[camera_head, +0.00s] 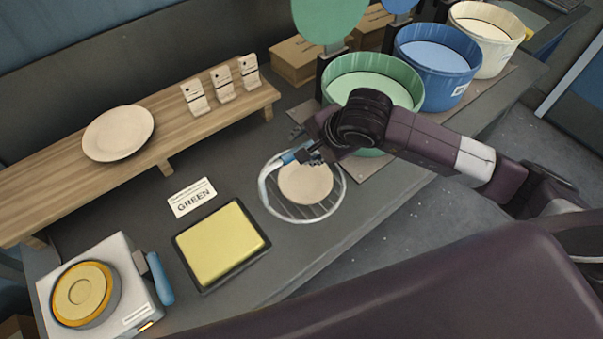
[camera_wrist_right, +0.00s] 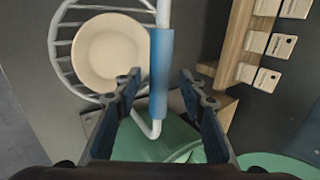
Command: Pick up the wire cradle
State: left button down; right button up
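The wire cradle (camera_head: 270,203) is a round white wire rack on the grey counter, with a white bent handle carrying a blue grip. A small cream plate (camera_head: 306,184) lies in it. My right gripper (camera_head: 307,155) is at the handle, over the cradle's far side. In the right wrist view the cradle (camera_wrist_right: 62,62) and plate (camera_wrist_right: 108,52) are at the upper left. There my right gripper (camera_wrist_right: 160,80) is open, with one finger on each side of the blue grip (camera_wrist_right: 161,85) and gaps visible on both sides. My left gripper is not in view.
Green (camera_head: 333,82), blue (camera_head: 440,62) and cream (camera_head: 486,38) tubs stand at the back right. A yellow pad (camera_head: 222,243) and a GREEN card (camera_head: 191,197) lie left of the cradle. A wooden shelf (camera_head: 60,183) holds a plate. A white device (camera_head: 118,262) is lower left.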

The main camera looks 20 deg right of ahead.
jog(key=shift+w+f, duration=0.15)
jog(key=shift+f, duration=0.25)
grip_shut()
jog(key=shift+a+r, duration=0.1)
jog(key=shift+r, duration=0.05)
jog(key=shift+w, duration=0.1)
